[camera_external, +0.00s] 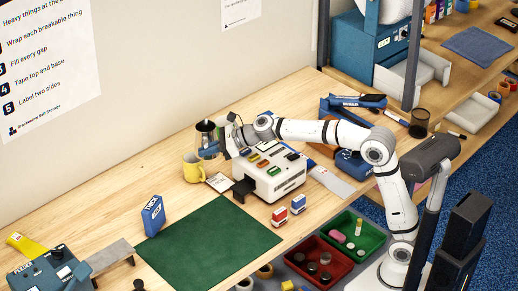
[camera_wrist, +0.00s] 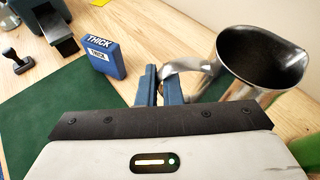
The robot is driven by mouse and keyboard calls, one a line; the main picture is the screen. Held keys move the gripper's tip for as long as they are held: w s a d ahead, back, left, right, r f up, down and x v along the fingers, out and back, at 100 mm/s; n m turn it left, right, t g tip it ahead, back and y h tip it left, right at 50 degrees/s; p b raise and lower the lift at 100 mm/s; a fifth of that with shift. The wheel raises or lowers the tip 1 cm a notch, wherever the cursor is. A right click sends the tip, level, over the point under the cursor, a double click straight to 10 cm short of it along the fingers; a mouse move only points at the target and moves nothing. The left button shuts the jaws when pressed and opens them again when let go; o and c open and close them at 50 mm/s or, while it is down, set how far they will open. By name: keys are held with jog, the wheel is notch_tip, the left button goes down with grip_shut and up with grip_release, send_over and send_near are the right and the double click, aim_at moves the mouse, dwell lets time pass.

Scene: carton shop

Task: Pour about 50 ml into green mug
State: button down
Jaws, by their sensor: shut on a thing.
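My gripper (camera_external: 224,141) is shut on the handle of a shiny metal jug (camera_external: 205,139), held above the table near the wall. In the wrist view the blue fingers (camera_wrist: 160,88) close on the handle, and the jug (camera_wrist: 222,75) is at the upper right. The jug looks about upright; its inside is dark and no liquid can be made out. A green surface (camera_wrist: 304,146) shows at the lower right edge of the wrist view, below the jug; I cannot tell whether it is the green mug. No green mug is clear in the external view.
A yellow mug (camera_external: 192,170) stands below and left of the jug. A white device with coloured keys (camera_external: 284,184) stands under my forearm. A white card (camera_external: 219,182), a blue THICK box (camera_external: 153,216) and a green mat (camera_external: 210,240) lie nearer.

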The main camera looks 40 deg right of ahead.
jog(key=w+d+m+t, duration=0.1)
jog(key=w+d, duration=0.1)
jog(key=w+d+m+h+p, duration=0.1)
jog(key=w+d, duration=0.1)
jog(key=w, duration=0.1)
jog(key=w+d+m+t+h+p, duration=0.1)
jog(key=w+d, duration=0.1)
jog(key=d, duration=0.1)
jog(key=shift+w+r+t, duration=0.1)
jog(key=shift+w+t, duration=0.05)
jog(key=shift+t, duration=0.15)
jog(key=shift+f, duration=2.55)
jog(key=shift+d+p, duration=0.1)
jog(key=shift+p, duration=0.25)
jog(key=shift+w+d+f+m+p, duration=0.3)
jog(key=shift+d+f+m+p, duration=0.05)
jog(key=shift+m+p, duration=0.15)
jog(key=w+d+r+m+g+y+p, duration=0.2)
jog(key=w+d+r+m+y+p, duration=0.3)
jog(key=p, duration=1.2)
jog(key=shift+w+d+r+m, duration=0.45)
jog(key=shift+d+r+m, duration=0.25)
jog(key=shift+d+m, duration=1)
jog(key=shift+a+r+m+y, duration=0.1)
jog(key=shift+m+y, duration=0.2)
jog(key=shift+m, duration=0.1)
